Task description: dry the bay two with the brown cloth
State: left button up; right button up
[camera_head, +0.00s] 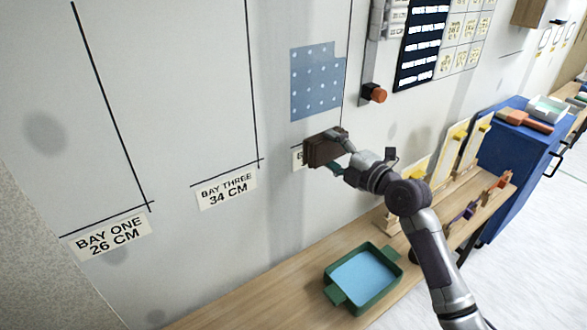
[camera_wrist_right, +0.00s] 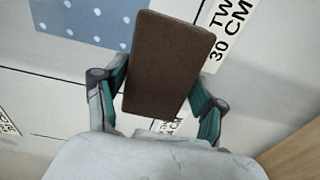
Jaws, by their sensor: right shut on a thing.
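The brown cloth (camera_head: 322,149) is a thick dark brown block-like pad. It is held in my right gripper (camera_head: 339,158), in front of the wall at bay two. In the right wrist view the cloth (camera_wrist_right: 162,62) sits between the two teal fingers of the gripper (camera_wrist_right: 158,88). Whether the cloth touches the wall cannot be told. The bay two label (camera_wrist_right: 226,32) reads "TWO 30 CM" there and is partly hidden by the cloth. A blue white-dotted paper piece (camera_head: 318,82) is on the wall above the cloth. My left gripper is not in view.
Labels for bay one (camera_head: 108,236) and bay three (camera_head: 227,189) are to the left. Dark patches, one at far left (camera_head: 44,132), mark the wall. A green tray (camera_head: 364,277) with blue inside stands on the wooden bench (camera_head: 262,302). An orange-capped wall fixture (camera_head: 374,93) and a blue cabinet (camera_head: 520,150) are right.

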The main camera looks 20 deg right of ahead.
aim_at(323, 138)
jog(key=shift+d+m+t+h, duration=0.3)
jog(key=shift+d+h, duration=0.1)
jog(key=shift+d, duration=0.7)
jog(key=shift+f+b, duration=0.1)
jog(key=shift+b, duration=0.45)
jog(key=b+x, duration=0.2)
jog(key=x, duration=0.4)
jog(key=shift+w+a, duration=0.1)
jog(key=shift+w, duration=0.1)
jog(key=shift+x, duration=1.2)
dwell(0.5)
dwell(1.3)
jog(key=shift+r, duration=3.65)
